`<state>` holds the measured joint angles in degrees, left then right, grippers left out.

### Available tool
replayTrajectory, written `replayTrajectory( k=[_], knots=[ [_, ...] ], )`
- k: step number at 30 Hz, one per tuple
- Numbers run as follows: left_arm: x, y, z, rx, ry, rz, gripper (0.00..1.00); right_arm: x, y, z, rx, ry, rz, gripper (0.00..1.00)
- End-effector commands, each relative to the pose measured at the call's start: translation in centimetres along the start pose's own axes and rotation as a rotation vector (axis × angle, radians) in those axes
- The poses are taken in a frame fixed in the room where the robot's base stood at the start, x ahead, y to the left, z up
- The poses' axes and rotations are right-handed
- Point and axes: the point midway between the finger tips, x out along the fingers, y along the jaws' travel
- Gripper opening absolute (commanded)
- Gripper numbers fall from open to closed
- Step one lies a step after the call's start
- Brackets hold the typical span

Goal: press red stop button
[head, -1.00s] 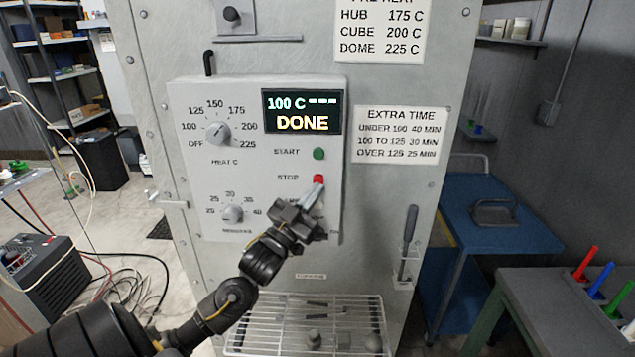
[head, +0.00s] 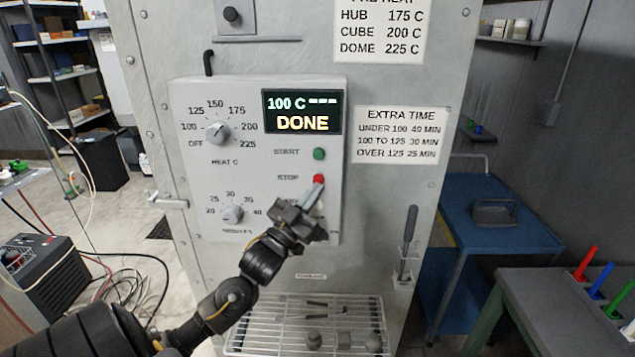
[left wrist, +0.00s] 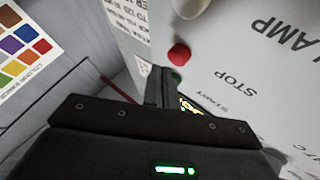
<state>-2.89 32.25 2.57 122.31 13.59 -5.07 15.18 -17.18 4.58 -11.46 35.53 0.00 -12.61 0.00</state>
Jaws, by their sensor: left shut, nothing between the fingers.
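The red stop button (head: 319,179) is on the grey control panel (head: 258,110), right of the STOP label and below the green start button (head: 319,154). My left gripper (head: 316,188) is shut and empty, its fingertips just below the red button in the head view. I cannot tell whether they touch it. The display (head: 302,111) reads 100 C and DONE. My right gripper is not in view.
Two dials (head: 217,132) are on the panel's left side. A wire rack (head: 270,325) with small parts is below the panel. A handled tool (head: 409,240) hangs at right. A blue cart (head: 500,215) and a bench with coloured handles (head: 590,262) are further right.

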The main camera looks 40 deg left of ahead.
Motion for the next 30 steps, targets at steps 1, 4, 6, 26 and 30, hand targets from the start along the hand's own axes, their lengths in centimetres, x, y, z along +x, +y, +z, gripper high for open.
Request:
replayTrajectory(
  k=[1, 4, 6, 26, 30],
  knots=[
    [0.11, -0.07, 0.03, 0.000, 0.000, 0.000, 0.00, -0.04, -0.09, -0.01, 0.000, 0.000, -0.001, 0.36],
    [0.35, -0.23, 0.19, 0.001, 0.000, 0.000, 0.00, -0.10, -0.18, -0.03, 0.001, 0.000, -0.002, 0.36],
    [0.51, -0.34, 0.33, 0.001, 0.000, 0.000, 0.00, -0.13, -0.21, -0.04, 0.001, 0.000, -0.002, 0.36],
    [0.78, -0.52, 0.50, 0.001, 0.001, 0.000, 0.00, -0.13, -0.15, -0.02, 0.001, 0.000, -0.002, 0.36],
    [0.90, -0.62, 0.59, 0.001, 0.001, 0.000, 0.00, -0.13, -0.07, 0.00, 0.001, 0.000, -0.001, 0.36]
  ],
)
